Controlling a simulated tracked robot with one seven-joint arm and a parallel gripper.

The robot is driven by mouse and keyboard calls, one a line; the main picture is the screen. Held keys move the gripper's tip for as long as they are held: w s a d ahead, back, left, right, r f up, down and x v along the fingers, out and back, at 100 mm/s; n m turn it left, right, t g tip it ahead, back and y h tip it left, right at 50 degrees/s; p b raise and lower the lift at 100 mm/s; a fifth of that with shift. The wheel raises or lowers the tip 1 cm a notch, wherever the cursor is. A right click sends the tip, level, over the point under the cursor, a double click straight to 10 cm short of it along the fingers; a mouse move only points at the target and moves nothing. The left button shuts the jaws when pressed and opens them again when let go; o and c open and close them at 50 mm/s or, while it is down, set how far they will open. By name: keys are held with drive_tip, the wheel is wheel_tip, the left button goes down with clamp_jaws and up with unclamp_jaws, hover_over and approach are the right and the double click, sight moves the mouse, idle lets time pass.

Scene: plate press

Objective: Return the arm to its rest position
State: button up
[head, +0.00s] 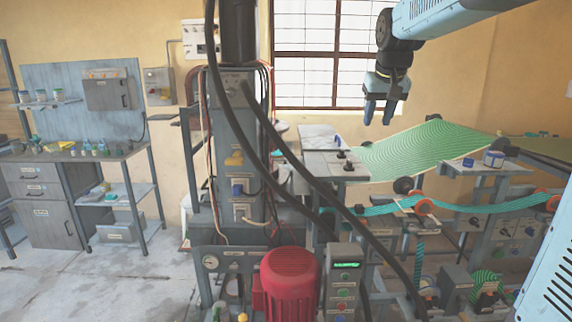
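My gripper (378,110) hangs from my arm at the upper right, in front of the barred window. Its two blue fingers point down with a small gap between them, and nothing shows between them. It is in the air, apart from the machines below. My light blue arm (455,14) comes in from the top right corner. Another light blue part with vents stands at the lower right edge.
A tall grey press column (240,150) with thick black hoses stands left of my gripper. A red motor (289,283) and a control box (343,275) stand in front. A green striped sheet (425,150) lies behind. A workbench (75,155) is at left, with clear floor before it.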

drive_tip(key=s+f, duration=0.4)
drive_tip(key=s, duration=0.5)
drive_tip(key=s+f, duration=0.4)
drive_tip(key=s, duration=0.5)
drive_tip(key=s+f, duration=0.4)
drive_tip(key=s, duration=0.6)
drive_tip(key=shift+d+f+t, duration=0.25)
drive_tip(key=shift+d+t, duration=0.05)
drive_tip(key=shift+d, duration=0.05)
